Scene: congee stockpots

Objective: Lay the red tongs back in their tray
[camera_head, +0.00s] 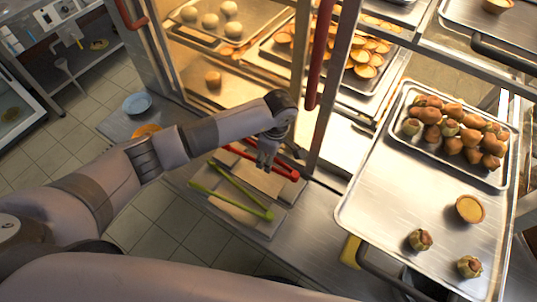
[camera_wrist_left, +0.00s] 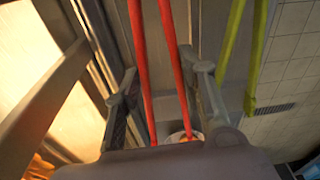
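The red tongs (camera_head: 287,172) lie at the back of a shallow metal tray (camera_head: 262,228) on the counter, their ends pointing right. My left gripper (camera_head: 266,160) is directly over them and hides their middle. In the left wrist view the two red bars of the tongs (camera_wrist_left: 158,60) run between the fingers (camera_wrist_left: 157,70), with narrow gaps beside the fingertips, so the gripper looks open around them. Whether the tongs rest fully on the tray is hard to tell. Green tongs (camera_head: 243,190) lie nearer in the tray, roughly parallel. My right gripper is not in view.
A lit glass cabinet with an upright post and red handle (camera_head: 321,55) stands close behind the tray. A large tray (camera_head: 385,205) with pastries is at right. A blue bowl (camera_head: 137,103) sits at left. Bare counter lies right of the tongs tray.

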